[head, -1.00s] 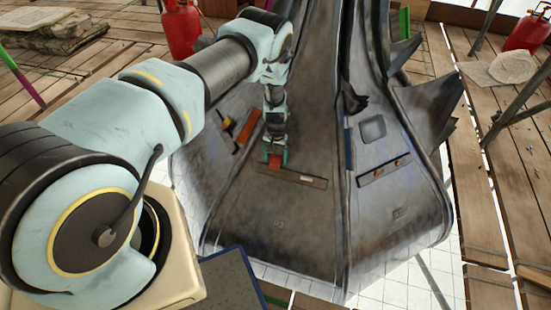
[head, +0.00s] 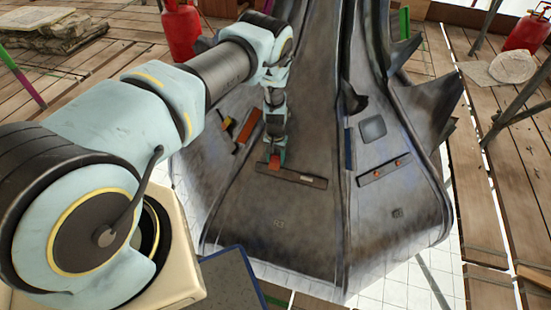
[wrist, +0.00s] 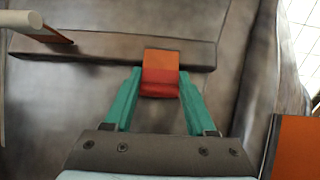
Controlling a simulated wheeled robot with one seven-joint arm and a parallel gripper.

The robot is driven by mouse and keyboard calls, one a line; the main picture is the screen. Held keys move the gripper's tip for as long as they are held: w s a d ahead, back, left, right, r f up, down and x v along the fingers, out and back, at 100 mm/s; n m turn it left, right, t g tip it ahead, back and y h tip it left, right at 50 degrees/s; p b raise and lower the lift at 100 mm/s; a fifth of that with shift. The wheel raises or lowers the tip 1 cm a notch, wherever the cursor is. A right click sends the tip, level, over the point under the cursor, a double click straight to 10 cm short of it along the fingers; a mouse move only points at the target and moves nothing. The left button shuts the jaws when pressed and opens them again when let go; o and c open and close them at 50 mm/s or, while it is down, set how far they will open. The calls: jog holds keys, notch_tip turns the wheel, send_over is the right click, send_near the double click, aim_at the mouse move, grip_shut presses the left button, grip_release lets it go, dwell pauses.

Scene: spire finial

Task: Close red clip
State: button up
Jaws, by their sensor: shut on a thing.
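The red clip (wrist: 160,72) is an orange-red block on a dark metal bar (wrist: 105,48) fixed to the grey spire panel. In the wrist view its upper part lies over the bar and its lower part sits between the teal fingertips of my gripper (wrist: 158,92). The fingers touch its two sides and are shut on it. In the head view the red clip (head: 275,161) shows small at the left part of the bar (head: 305,176), with my gripper (head: 274,155) coming down on it from above. The clip's underside is hidden.
Left on the spire are an orange-red block (head: 247,126) and a yellow piece (head: 228,123). Dark curved fins (head: 430,105) stick out at right.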

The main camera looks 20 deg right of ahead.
grip_shut()
jog(key=shift+w+d+f+b, duration=0.15)
jog(key=shift+f+b, duration=0.25)
jog(key=shift+b, duration=0.75)
jog(key=shift+d+g+y+b, duration=0.1)
jog(key=shift+g+y+b, duration=0.25)
jog(key=shift+b, duration=0.65)
jog(key=shift+r+b, duration=0.15)
jog(key=shift+b, duration=0.2)
jog(key=shift+r, duration=0.1)
jog(key=o, duration=1.1)
grip_release()
